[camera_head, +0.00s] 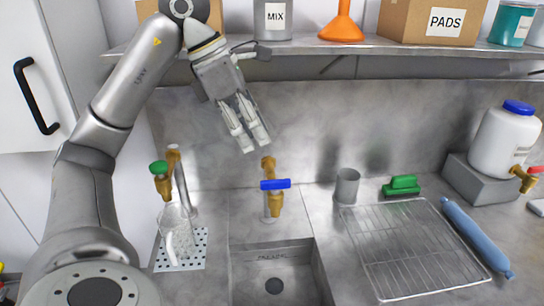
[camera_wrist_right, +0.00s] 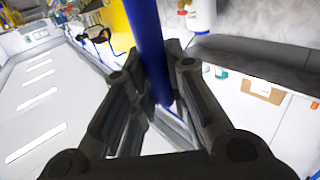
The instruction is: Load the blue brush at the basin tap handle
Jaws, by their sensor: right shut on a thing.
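The basin tap (camera_head: 271,203) is brass with a blue handle (camera_head: 275,184) turned crosswise, and stands behind the steel basin (camera_head: 303,255). My left gripper (camera_head: 256,145) hangs above and a little left of the tap. Its fingers point down, with a gap between them and nothing held. My right gripper (camera_wrist_right: 165,110), seen only in the right wrist view, is shut on a long blue rod (camera_wrist_right: 148,45). The rod runs up out of the frame. No bristles show on it, so I cannot tell whether it is the blue brush.
A green-handled tap (camera_head: 160,178) with clear glassware (camera_head: 176,225) stands left of the basin. A loaded shelf (camera_head: 330,48) runs above.

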